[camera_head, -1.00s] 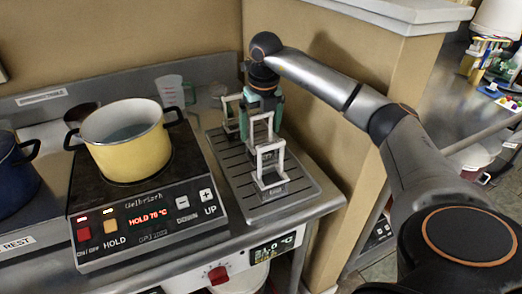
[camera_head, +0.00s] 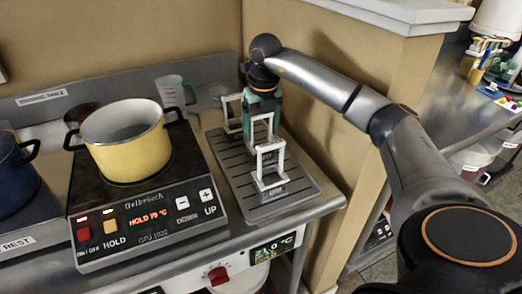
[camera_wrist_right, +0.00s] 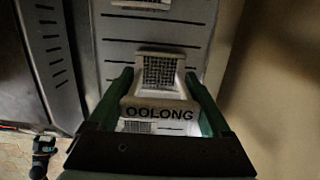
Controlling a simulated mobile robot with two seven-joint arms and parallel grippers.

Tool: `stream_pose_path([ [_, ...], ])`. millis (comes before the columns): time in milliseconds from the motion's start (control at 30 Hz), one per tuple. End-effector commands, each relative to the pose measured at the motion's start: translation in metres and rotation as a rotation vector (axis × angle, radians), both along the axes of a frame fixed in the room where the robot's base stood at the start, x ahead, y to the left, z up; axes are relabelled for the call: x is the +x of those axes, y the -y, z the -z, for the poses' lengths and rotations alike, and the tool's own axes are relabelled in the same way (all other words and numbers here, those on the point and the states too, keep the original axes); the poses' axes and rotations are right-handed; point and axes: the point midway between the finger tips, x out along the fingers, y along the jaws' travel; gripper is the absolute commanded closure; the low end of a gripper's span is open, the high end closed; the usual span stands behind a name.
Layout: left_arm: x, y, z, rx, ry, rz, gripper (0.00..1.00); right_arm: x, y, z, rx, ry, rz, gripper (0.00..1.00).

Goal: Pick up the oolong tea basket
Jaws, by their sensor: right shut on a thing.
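Several white-framed tea baskets stand in a row on a dark slotted tray (camera_head: 243,191). My right gripper (camera_head: 262,108) points down over the row and is shut on the upright handle of the middle one. The right wrist view shows this oolong tea basket (camera_wrist_right: 160,112), with black letters "OOLONG" on its white frame and a metal mesh. The green fingers of my right gripper (camera_wrist_right: 160,82) are on both sides of it. Whether its bottom touches the tray cannot be told.
The front basket (camera_head: 271,168) is close before the held one, and the back basket (camera_head: 232,110) is behind it at left. A yellow pot (camera_head: 125,152) sits on the hot plate (camera_head: 145,205) left of the tray. A tan wall (camera_head: 330,110) rises close at right.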

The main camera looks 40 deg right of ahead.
Motion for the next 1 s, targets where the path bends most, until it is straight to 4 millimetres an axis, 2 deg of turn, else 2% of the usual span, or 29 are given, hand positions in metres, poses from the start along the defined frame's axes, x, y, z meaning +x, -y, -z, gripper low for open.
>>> stream_pose_path([
  [33,0.000,0.000,0.000,0.000,0.000,0.000,0.13,0.000,0.000,0.000,0.000,0.001,0.000,0.88],
  [133,0.000,0.000,0.000,0.001,0.000,-0.001,0.13,0.000,0.000,0.000,0.000,0.001,0.000,0.99],
  [167,0.000,0.000,0.000,0.001,0.000,-0.001,0.13,0.000,0.000,0.000,0.000,0.001,0.000,1.00],
  [567,0.000,0.000,0.000,0.001,0.000,-0.001,0.13,0.001,0.000,-0.006,0.001,0.003,0.000,1.00],
  [667,0.000,0.000,-0.001,0.000,0.001,-0.001,0.13,0.001,0.000,-0.019,0.001,0.006,0.000,1.00],
  [1000,0.001,-0.002,-0.007,0.001,0.006,-0.003,0.13,0.001,-0.001,-0.085,0.003,0.005,0.000,1.00],
])
